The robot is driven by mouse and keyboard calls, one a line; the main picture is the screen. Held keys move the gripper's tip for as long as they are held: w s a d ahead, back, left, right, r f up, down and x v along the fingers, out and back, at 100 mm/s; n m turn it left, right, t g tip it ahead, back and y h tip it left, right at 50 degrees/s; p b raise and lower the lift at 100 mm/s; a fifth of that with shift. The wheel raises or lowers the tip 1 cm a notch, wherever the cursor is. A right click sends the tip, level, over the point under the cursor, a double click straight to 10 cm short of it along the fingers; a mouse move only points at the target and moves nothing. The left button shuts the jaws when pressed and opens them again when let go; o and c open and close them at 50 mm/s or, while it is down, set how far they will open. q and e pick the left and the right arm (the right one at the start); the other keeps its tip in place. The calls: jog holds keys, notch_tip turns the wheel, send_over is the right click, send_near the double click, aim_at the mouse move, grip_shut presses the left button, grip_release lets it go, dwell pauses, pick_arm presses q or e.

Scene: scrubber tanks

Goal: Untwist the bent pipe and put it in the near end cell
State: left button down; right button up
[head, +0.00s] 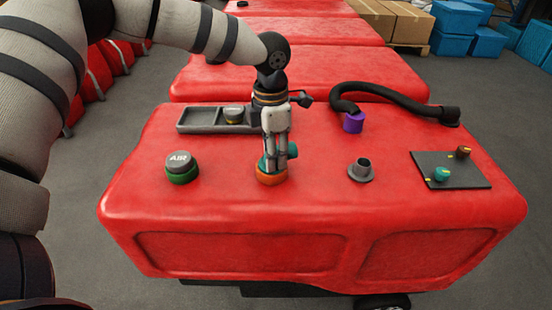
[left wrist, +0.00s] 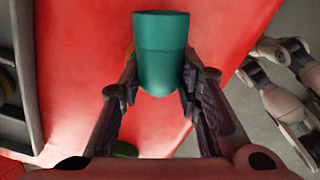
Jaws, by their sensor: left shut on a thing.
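The teal bent pipe (head: 291,150) stands in an orange collar (head: 270,178) on the red tank top. My left gripper (head: 275,155) comes down from above and is shut on the pipe. In the left wrist view the pipe (left wrist: 161,55) shows as a teal cylinder between the two fingers of my left gripper (left wrist: 160,75). The grey tray (head: 190,128) with cells lies behind and left of the pipe. A round grey piece with a yellow mark (head: 233,114) sits in one cell. What looks like my right gripper (left wrist: 285,90) shows at the right of the left wrist view; its jaws are unclear.
A grey AIR cap (head: 180,160) on a green base is to the left. A grey flanged stub (head: 361,170), a purple fitting (head: 353,123) with a black hose (head: 395,97), and a dark valve plate (head: 455,178) are to the right. More red tanks stand behind.

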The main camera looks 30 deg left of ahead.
pick_arm(q)
jog(key=shift+s+f, duration=0.4)
jog(key=shift+f, duration=0.45)
pick_arm(e)
jog(key=shift+s+f, duration=0.15)
pick_arm(q)
jog(key=shift+n, duration=0.3)
pick_arm(e)
jog(key=shift+w, duration=0.2)
pick_arm(q)
jog(key=shift+w+r+p, duration=0.15)
jog(key=shift+r+p, duration=0.15)
jog(key=shift+r, duration=0.25)
pick_arm(e)
jog(key=shift+w+r, duration=0.25)
jog(key=shift+r, duration=0.1)
pick_arm(q)
jog(key=shift+w+a+r, duration=0.1)
jog(key=shift+w+r, duration=0.05)
jog(key=shift+r, duration=0.7)
pick_arm(e)
jog(key=shift+w+r, duration=0.2)
jog(key=shift+w, duration=0.1)
pick_arm(q)
jog(key=shift+w+r+p, duration=0.1)
jog(key=shift+r+p, duration=0.35)
jog(key=shift+r, duration=2.15)
pick_arm(e)
jog(key=shift+w+r+t, duration=0.4)
jog(key=shift+w+r, duration=0.1)
